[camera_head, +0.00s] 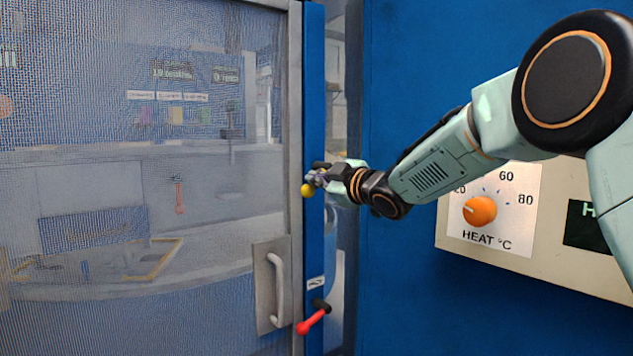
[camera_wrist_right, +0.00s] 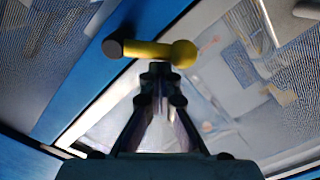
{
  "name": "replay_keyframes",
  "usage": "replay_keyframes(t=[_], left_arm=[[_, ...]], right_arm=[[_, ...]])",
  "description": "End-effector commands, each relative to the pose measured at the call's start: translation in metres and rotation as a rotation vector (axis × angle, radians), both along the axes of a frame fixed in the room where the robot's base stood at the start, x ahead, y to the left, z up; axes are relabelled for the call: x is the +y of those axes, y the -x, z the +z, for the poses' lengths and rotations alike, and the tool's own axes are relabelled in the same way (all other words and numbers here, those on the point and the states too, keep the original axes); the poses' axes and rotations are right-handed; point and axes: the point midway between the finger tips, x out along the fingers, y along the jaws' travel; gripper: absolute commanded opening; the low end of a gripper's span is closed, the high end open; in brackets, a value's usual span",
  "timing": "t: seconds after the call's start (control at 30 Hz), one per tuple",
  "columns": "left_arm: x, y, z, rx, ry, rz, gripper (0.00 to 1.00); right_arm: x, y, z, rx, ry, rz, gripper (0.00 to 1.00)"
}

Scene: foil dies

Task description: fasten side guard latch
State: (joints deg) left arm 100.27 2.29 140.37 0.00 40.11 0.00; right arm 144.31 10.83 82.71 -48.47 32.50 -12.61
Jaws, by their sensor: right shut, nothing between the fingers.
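The side guard is a mesh door (camera_head: 140,240) in a grey frame on the left, with a pale handle (camera_head: 277,290). It looks closed against the blue post (camera_head: 314,100). A yellow lever (camera_wrist_right: 148,50) with a ball end (camera_head: 307,190) sits on the post. A red lever (camera_head: 314,319) sits lower on it, slanting down-left towards the door frame. My right gripper (camera_head: 322,178) is shut and empty at the yellow lever. In the wrist view its fingertips (camera_wrist_right: 160,70) are right beside the lever; I cannot tell whether they touch. My left gripper is not in view.
A blue panel (camera_head: 400,80) fills the right side, behind my right arm. A control box with an orange heat dial (camera_head: 480,211) is mounted there, close under the arm. Benches show dimly through the mesh.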

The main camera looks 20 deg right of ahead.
Motion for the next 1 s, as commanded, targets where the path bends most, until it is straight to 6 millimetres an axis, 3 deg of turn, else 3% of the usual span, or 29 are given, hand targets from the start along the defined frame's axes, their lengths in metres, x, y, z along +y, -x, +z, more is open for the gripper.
replay_keyframes(t=[0.1,0.5,0.8,1.0], left_arm=[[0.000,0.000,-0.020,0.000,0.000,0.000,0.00],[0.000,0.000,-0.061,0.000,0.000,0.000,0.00],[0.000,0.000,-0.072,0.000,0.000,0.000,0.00],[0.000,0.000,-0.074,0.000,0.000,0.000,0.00]], right_arm=[[-0.003,-0.001,-0.013,-0.036,0.105,-0.001,0.00],[-0.014,-0.005,-0.027,-0.164,0.453,-0.002,0.00],[-0.023,-0.008,-0.032,-0.234,0.650,-0.002,0.00],[-0.026,-0.009,-0.033,-0.237,0.656,-0.002,0.00]])
